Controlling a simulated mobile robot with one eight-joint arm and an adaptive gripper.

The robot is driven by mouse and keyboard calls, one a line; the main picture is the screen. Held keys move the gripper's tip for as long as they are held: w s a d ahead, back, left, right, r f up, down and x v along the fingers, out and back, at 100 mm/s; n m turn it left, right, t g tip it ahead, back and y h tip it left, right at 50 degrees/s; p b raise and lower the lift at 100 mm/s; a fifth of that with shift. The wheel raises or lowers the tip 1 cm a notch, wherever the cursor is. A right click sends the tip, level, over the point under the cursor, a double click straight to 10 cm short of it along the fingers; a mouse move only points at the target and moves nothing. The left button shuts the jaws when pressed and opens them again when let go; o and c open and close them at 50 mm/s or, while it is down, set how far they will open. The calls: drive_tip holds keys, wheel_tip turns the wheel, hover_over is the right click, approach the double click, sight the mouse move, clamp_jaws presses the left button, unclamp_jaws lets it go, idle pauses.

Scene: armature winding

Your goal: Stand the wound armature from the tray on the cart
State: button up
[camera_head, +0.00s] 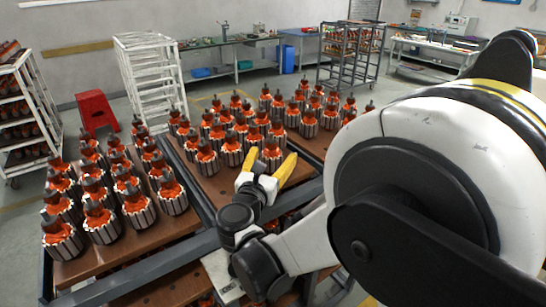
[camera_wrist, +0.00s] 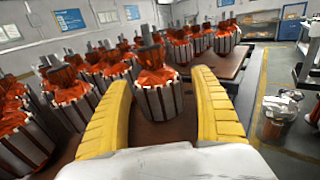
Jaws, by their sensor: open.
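Wound armatures, with orange windings, grey ribbed cores and dark shafts, stand upright in rows on the cart's brown boards (camera_head: 205,188). My gripper (camera_head: 272,156) is open and empty over the front of the middle board. In the wrist view one armature (camera_wrist: 158,98) stands upright between the two yellow fingers and a little beyond them, with visible gaps on both sides. I cannot tell which surface is the tray; a pale plate (camera_head: 218,272) shows low beside my arm, partly hidden.
More armatures (camera_head: 100,220) crowd the left board, and others (camera_wrist: 95,70) stand close to the left finger. A dark cart rail (camera_head: 190,182) divides the boards. A white rack (camera_head: 150,75) and red stool (camera_head: 97,112) stand behind.

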drive_tip(key=shift+a, duration=0.1)
drive_tip(key=v, duration=1.2)
drive_tip(key=shift+r, duration=0.1)
wheel_tip(320, 180, up, 9)
drive_tip(key=s+d+f+m+g+b, duration=0.2)
drive_tip(key=s+d+f+m+g, duration=0.15)
drive_tip(key=d+f+m, duration=0.55)
drive_tip(key=s+d+f+m+g+b, duration=0.2)
drive_tip(key=d+f+m+g+b, duration=0.25)
drive_tip(key=d, duration=0.55)
drive_tip(key=s+d+f+m+g+y+b, duration=0.1)
drive_tip(key=s+f+m, duration=0.3)
drive_tip(key=m, duration=0.5)
drive_tip(key=s+d+f+m+g+y+b, duration=0.1)
drive_tip(key=s+f+m+y, duration=0.3)
drive_tip(key=m, duration=0.6)
drive_tip(key=s+f, duration=0.1)
drive_tip(key=s, duration=0.1)
drive_tip(key=shift+s+d+f, duration=0.3)
